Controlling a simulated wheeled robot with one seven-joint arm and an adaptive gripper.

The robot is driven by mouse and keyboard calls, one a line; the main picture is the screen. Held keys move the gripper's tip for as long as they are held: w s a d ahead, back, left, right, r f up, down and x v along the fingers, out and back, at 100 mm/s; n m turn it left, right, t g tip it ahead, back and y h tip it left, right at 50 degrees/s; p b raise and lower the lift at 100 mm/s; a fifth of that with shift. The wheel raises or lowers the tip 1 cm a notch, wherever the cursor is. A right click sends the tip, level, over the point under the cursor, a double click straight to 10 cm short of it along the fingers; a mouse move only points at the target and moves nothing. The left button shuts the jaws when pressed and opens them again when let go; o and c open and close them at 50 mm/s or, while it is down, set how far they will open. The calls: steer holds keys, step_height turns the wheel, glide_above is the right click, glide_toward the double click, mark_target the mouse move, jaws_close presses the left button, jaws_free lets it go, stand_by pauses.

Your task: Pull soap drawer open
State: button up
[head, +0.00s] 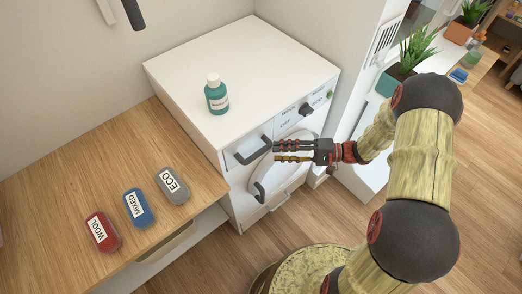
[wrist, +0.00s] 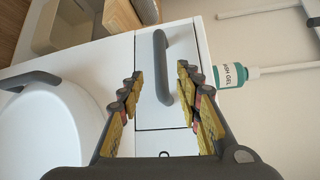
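The soap drawer (wrist: 148,112) is a white front panel at the top left of the white washing machine (head: 205,45); it looks flush with the machine. Its dark grey bar handle (head: 252,151) shows in the head view, and it also shows in the wrist view (wrist: 162,65). My gripper (head: 275,151) is in front of the machine, fingers pointing left toward the handle. In the wrist view my gripper (wrist: 160,73) is open, with the handle between its fingertips in the picture and gaps on both sides. I cannot tell how far the tips are from the panel.
A green soap bottle (head: 217,97) stands on the machine. The round door (head: 285,172) with a dark handle (head: 259,192) is below the drawer; a knob (head: 306,109) is to the right. A wooden counter (head: 60,180) at left holds red, blue and grey labelled boxes.

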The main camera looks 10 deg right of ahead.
mark_target(263, 153)
steer(key=shift+n, duration=0.3)
steer(key=shift+b+x, duration=0.3)
steer(key=shift+x, duration=3.7)
steer(key=shift+s+r, duration=0.1)
steer(key=shift+s, duration=0.1)
steer(key=shift+c, duration=0.9)
jaws_close()
steer(key=shift+d, duration=0.1)
